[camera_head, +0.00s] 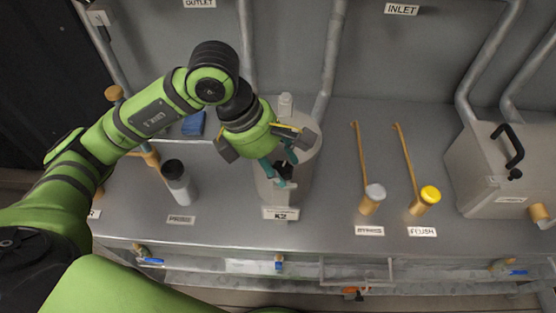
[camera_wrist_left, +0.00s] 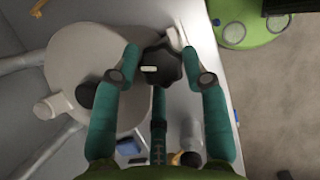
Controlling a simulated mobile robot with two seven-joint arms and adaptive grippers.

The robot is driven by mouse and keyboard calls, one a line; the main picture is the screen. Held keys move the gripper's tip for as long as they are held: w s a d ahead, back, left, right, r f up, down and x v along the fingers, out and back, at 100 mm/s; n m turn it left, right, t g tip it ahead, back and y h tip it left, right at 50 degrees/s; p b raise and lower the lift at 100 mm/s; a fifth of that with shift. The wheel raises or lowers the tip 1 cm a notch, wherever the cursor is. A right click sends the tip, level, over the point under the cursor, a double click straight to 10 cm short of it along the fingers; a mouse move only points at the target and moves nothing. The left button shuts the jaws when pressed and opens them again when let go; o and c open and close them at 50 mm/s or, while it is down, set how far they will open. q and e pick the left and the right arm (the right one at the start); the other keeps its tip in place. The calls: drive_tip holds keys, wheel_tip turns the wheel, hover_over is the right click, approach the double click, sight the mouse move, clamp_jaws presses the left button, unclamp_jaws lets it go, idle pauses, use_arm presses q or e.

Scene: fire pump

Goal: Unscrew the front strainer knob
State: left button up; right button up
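The front strainer knob is a black lobed knob; it shows in the left wrist view (camera_wrist_left: 162,68) on the front of the pale cylindrical strainer (camera_wrist_left: 88,60). In the head view the strainer (camera_head: 308,165) stands behind the K2 label, and my gripper covers much of its front. My left gripper (camera_head: 282,170) has teal fingers reaching down to the front of the strainer. In the left wrist view the fingertips (camera_wrist_left: 160,58) stand apart on either side of the knob, with narrow gaps seeming to show; firm contact is not visible. My right gripper is not in view.
Two handled valves, grey-capped (camera_head: 373,198) and yellow-capped (camera_head: 427,198), stand to the right. A grey box with a black handle (camera_head: 500,175) is farther right. Pipes run up the back panel.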

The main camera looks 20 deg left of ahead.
use_arm(q)
drive_tip(key=n+t+b, duration=0.1)
drive_tip(key=n+b, duration=0.1)
drive_tip(key=b, duration=0.1)
drive_tip(key=shift+d+f, duration=0.15)
drive_tip(key=shift+n+y+b, duration=0.3)
drive_tip(key=shift+n+b, duration=0.25)
drive_tip(key=shift+n, duration=0.25)
drive_tip(key=shift+s+r, duration=0.1)
drive_tip(key=shift+r, duration=0.15)
drive_tip(key=o, duration=1.1)
drive_tip(key=shift+d, duration=0.2)
drive_tip(key=shift+a, duration=0.15)
